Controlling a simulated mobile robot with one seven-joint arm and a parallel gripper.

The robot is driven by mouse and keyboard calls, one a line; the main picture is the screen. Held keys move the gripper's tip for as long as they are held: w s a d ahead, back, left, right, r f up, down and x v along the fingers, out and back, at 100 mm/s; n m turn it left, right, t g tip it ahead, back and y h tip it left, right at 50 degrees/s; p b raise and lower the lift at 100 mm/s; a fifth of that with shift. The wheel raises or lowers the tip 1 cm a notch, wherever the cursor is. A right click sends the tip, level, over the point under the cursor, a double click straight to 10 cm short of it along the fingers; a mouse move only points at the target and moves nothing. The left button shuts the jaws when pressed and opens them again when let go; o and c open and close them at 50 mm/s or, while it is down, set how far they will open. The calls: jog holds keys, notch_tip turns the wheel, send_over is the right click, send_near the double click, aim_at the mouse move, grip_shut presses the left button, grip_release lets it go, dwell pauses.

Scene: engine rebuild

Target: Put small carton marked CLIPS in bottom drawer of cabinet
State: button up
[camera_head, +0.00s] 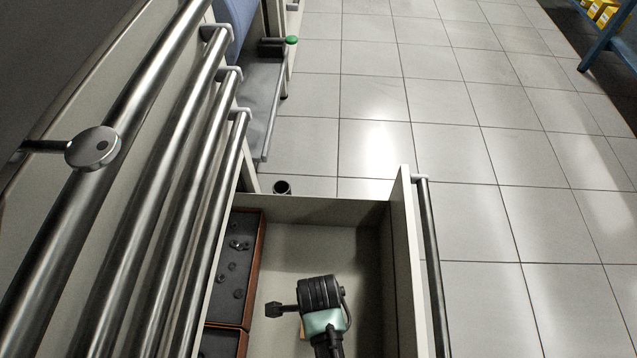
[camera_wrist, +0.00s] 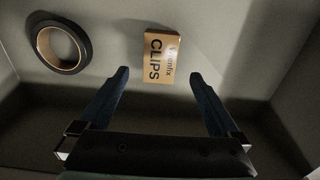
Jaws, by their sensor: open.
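The small tan carton marked CLIPS (camera_wrist: 160,52) lies flat on the pale floor inside the pulled-out drawer (camera_head: 398,225). In the wrist view it sits between and just beyond my two fingertips, with a gap on each side. My gripper (camera_wrist: 159,76) is open, and neither finger touches the carton. In the head view my wrist and gripper reach down into the drawer and hide most of what is under them. Only a small tan sliver shows beside my gripper there. The cabinet's other drawers, with long bar handles (camera_head: 165,200), are shut above.
A black tape roll (camera_wrist: 62,46) with a tan core lies left of the carton. Brown-edged dark trays (camera_head: 232,270) with small parts fill the drawer's left side. A grey workbench or step (camera_head: 258,95) stands behind. Tiled floor (camera_head: 500,200) to the right is clear.

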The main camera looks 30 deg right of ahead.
jog(key=shift+r+p, duration=0.85)
jog(key=shift+r, duration=1.2)
